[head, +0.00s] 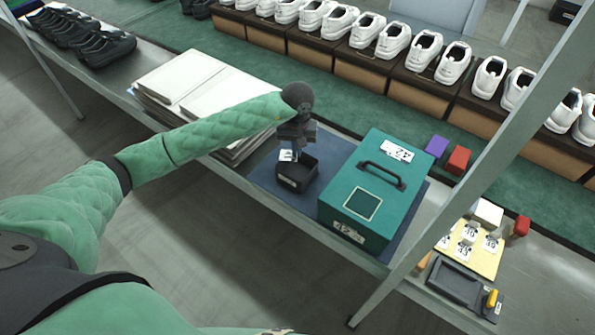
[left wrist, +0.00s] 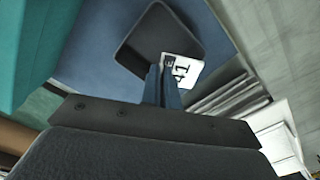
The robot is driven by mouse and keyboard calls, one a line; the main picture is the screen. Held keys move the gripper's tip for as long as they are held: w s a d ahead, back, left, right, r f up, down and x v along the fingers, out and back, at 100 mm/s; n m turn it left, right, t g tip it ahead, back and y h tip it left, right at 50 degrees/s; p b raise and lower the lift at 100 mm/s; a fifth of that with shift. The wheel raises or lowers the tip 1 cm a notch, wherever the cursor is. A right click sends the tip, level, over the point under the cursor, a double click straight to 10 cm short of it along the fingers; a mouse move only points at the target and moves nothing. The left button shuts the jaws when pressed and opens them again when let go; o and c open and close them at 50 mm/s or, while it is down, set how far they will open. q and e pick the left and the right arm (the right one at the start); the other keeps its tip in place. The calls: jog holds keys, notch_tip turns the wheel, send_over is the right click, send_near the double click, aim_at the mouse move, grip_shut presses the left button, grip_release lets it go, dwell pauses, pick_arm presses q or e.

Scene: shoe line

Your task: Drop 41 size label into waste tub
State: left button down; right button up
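The black waste tub (head: 297,172) is a small open square tray on a blue mat, left of the teal box. It also shows in the left wrist view (left wrist: 192,28). My left gripper (head: 297,146) points down over the tub, its fingers close together. A white size label (head: 287,155) with black print is at its fingertips, and the left wrist view shows the label (left wrist: 184,68) pinched there, over the tub's edge. Its number is turned and partly hidden, so I cannot read it fully. My right gripper is not in view.
The teal box (head: 345,185) with a black handle stands close right of the tub. Stacked white sheets (head: 190,85) lie to the left. A slanted metal post (head: 455,165) crosses the front right. Numbered labels stand on a yellow board (head: 472,250) beyond it.

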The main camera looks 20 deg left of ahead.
pick_arm(q)
jog(key=shift+s+f, duration=0.15)
jog(key=shift+f, duration=1.4)
jog(key=c, duration=1.6)
grip_release()
